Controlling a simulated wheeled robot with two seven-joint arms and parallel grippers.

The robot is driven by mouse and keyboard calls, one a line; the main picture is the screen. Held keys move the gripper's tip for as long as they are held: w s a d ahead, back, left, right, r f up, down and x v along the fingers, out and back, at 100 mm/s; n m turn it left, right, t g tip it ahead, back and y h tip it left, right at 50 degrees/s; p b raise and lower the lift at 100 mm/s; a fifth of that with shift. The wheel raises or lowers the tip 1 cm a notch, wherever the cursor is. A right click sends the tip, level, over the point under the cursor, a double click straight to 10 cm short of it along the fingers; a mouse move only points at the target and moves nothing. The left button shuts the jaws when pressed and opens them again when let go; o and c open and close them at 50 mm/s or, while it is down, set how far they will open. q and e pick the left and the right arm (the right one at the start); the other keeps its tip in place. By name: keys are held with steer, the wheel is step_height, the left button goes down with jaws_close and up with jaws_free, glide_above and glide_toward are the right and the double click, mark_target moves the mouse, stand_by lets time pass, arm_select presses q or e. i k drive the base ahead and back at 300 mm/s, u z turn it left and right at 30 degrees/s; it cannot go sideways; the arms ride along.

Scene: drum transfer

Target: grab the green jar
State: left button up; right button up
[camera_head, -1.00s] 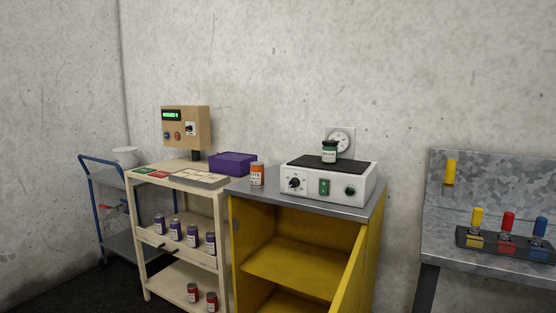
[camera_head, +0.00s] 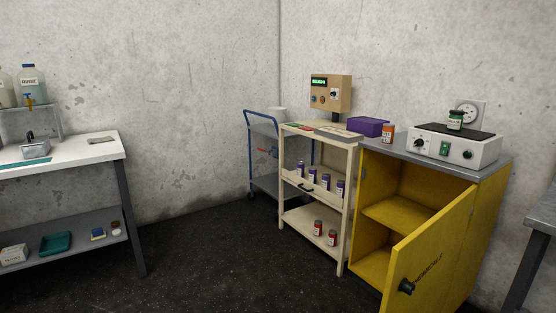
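The green jar (camera_head: 455,119) is small, with a dark cap and a pale label. It stands upright on the black top plate of the white device (camera_head: 459,151) with knobs and a green switch. The device sits on the grey top of the yellow cabinet (camera_head: 408,200), at the right of the view. Neither of my grippers is in view.
The yellow cabinet's door (camera_head: 432,255) stands open towards me. An orange jar (camera_head: 388,134) and a purple box (camera_head: 368,127) are left of the device. A cream shelf cart (camera_head: 318,223) holds several jars. A white bench (camera_head: 75,151) stands at the left. The dark floor (camera_head: 205,265) between is clear.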

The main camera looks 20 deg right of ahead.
mark_target(455, 122)
steer(key=i, duration=1.95)
steer(key=z, duration=0.55)
steer(key=i, duration=1.95)
steer(key=z, duration=2.05)
steer(key=i, duration=0.9)
steer(key=z, duration=0.7)
